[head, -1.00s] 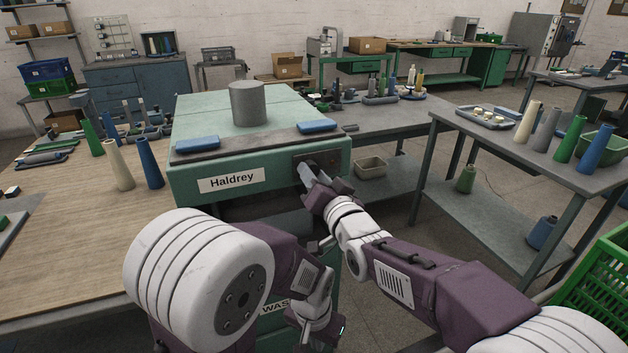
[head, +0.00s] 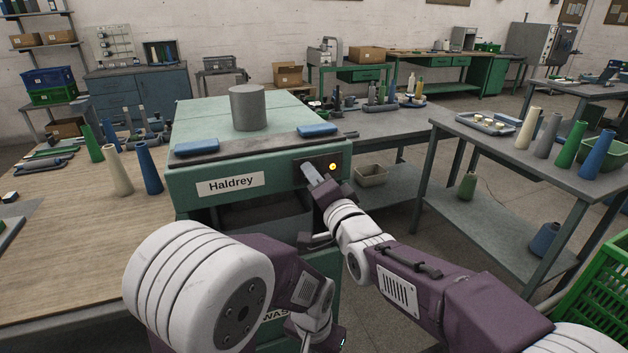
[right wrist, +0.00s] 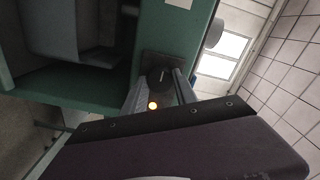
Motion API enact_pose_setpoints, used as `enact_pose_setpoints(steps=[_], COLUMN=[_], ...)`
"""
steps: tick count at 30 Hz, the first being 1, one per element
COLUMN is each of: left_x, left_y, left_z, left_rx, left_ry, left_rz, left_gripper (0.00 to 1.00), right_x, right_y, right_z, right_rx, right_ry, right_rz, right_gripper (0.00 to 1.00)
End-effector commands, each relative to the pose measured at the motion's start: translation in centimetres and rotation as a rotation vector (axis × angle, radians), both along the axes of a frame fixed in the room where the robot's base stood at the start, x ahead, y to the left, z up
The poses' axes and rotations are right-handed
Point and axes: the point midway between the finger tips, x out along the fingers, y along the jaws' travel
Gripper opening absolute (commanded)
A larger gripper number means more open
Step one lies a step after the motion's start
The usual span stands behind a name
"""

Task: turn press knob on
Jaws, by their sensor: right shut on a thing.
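The press is the green machine (head: 186,184) labelled "Haldrey". A dark control panel (head: 340,157) sits on its front at the right, with a small lamp (head: 333,167) glowing yellow. My right gripper (head: 313,175) reaches up to this panel. In the right wrist view the dark round press knob (right wrist: 160,75) sits between its fingers, and the gripper is shut on it. The glowing lamp (right wrist: 153,105) shows beside the knob. In the head view the gripper hides the knob. My left gripper (head: 330,338) hangs low in front of the machine, partly cut off; its fingers are unclear.
A grey cylinder (head: 248,107) and two blue pads (head: 197,147) lie on the machine top. A wooden table (head: 75,235) with cones is at left. A grey table (head: 497,150) with cones stands at right, a green crate (head: 600,280) in front of it.

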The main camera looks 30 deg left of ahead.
Motion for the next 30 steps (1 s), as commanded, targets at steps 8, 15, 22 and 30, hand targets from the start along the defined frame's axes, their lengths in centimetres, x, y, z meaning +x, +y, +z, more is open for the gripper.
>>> enact_pose_setpoints(steps=[8,15,22,30], left_x=[0.0,0.0,0.0,0.0], left_y=[0.0,0.0,0.0,0.0], left_z=[0.0,0.0,0.0,-3.0], left_rx=[0.0,0.0,0.0,0.0], left_ry=[0.0,0.0,0.0,0.0], left_rz=[0.0,0.0,0.0,0.0], left_gripper=[0.0,0.0,0.0,0.0], right_x=[0.0,0.0,0.0,-2.1], right_y=[0.0,0.0,0.0,-2.5], right_z=[-0.1,-0.1,0.0,-0.6], right_rx=[0.002,0.002,0.002,0.005], right_ry=[0.006,0.005,0.004,0.001], right_rz=[0.0,-0.001,0.0,0.0], right_gripper=[0.0,0.56,0.56,0.56])
